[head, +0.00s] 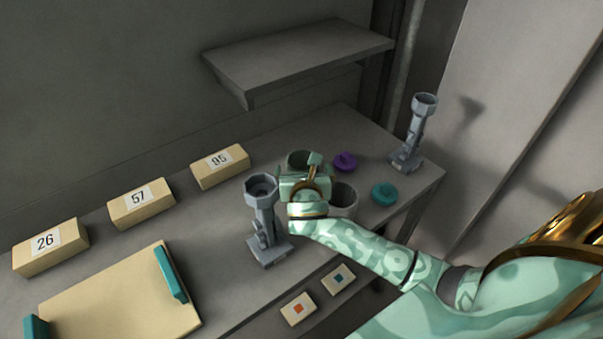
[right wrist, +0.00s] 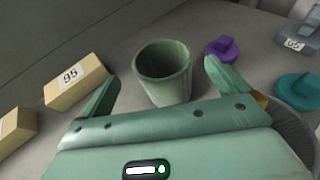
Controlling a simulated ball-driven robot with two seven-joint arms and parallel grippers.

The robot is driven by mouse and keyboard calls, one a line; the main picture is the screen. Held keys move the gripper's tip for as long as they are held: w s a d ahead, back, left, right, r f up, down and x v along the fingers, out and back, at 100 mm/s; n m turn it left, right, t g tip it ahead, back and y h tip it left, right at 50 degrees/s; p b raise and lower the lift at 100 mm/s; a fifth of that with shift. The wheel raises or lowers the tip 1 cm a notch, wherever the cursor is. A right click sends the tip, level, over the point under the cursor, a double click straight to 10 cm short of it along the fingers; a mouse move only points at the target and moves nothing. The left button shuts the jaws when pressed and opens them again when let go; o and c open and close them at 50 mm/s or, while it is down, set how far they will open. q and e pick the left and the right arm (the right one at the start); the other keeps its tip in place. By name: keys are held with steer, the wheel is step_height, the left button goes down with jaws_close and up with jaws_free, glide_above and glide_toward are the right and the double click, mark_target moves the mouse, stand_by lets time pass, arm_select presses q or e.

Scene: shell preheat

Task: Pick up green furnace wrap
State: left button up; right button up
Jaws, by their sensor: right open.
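The green furnace wrap (right wrist: 163,74) is a hollow, open-topped cylinder standing upright on the bench in the right wrist view. In the head view its dark open top (head: 298,157) shows just behind my right gripper, which hides its lower part. My right gripper (head: 304,176) is open and empty. In the right wrist view its two fingers (right wrist: 163,88) stand apart, one to the left of the wrap and one to the right, with the wrap ahead between them, not gripped. My left gripper is not in view.
A grey cylinder (head: 345,198) stands beside my right gripper. Grey stands rise at front (head: 264,225) and far right (head: 407,150). Purple (head: 345,161) and teal (head: 384,193) lids lie nearby. Block 95 (head: 220,167) is to the left; a shelf (head: 300,58) overhangs the back.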

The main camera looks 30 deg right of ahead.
mark_target(302, 155)
steer(key=b+x, duration=0.1)
steer(key=x, duration=0.5)
steer(key=shift+w+d+f, duration=0.1)
steer(key=shift+w+d, duration=0.1)
steer(key=shift+s, duration=0.1)
steer(key=c, duration=1)
steer(key=shift+o, duration=0.2)
